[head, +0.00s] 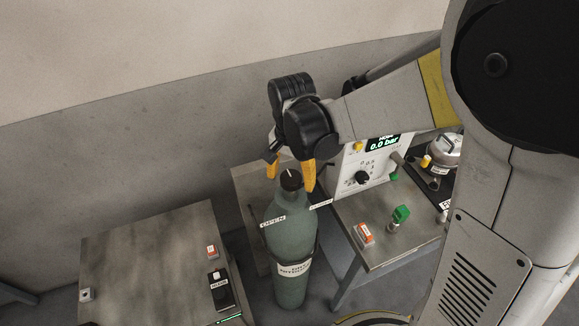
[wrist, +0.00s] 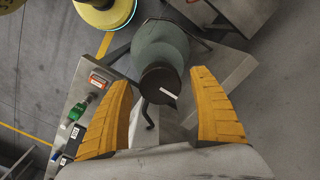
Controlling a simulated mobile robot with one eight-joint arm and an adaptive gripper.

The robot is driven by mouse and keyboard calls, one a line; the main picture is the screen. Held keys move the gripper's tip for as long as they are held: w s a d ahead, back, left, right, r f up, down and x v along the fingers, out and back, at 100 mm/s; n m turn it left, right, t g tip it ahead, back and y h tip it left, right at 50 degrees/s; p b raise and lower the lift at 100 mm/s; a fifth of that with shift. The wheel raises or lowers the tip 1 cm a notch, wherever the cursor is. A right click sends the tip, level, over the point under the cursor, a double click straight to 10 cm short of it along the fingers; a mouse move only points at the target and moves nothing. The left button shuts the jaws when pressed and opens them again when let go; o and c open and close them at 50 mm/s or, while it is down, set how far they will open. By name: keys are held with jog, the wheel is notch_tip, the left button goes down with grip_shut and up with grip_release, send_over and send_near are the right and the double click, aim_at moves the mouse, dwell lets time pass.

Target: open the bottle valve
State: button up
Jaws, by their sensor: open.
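A green gas bottle (head: 288,245) stands upright between two tables, with a strap and a label around its body. Its black valve knob (head: 291,180) on top carries a white pointer mark. A sign reading "OPEN" (head: 272,221) is at the left of the bottle's shoulder, and another small sign (head: 321,204) is at the right. My gripper (head: 291,175) is open, with its orange fingers pointing down on either side of the knob. In the wrist view the knob (wrist: 160,83) lies between and just beyond the fingertips, with gaps on both sides. Contact is not visible.
A control panel (head: 366,168) reading 0.0 bar stands on the right table (head: 385,250), with a green-capped fitting (head: 400,215) and an orange-white block (head: 363,235) in front. The left table (head: 150,265) holds small devices. A wall rises behind the bottle.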

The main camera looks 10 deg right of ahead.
jog(key=shift+f, duration=0.15)
jog(key=c, duration=1.2)
jog(key=shift+n, duration=0.4)
jog(key=n+b, duration=0.1)
jog(key=n, duration=0.3)
jog(key=shift+n+b, duration=0.4)
jog(key=n+b, duration=0.1)
jog(key=n, duration=0.5)
jog(key=n+b, duration=0.1)
jog(key=n, duration=0.5)
jog(key=shift+n, duration=0.4)
jog(key=n, duration=0.5)
jog(key=shift+b, duration=0.3)
jog(key=shift+n, duration=0.4)
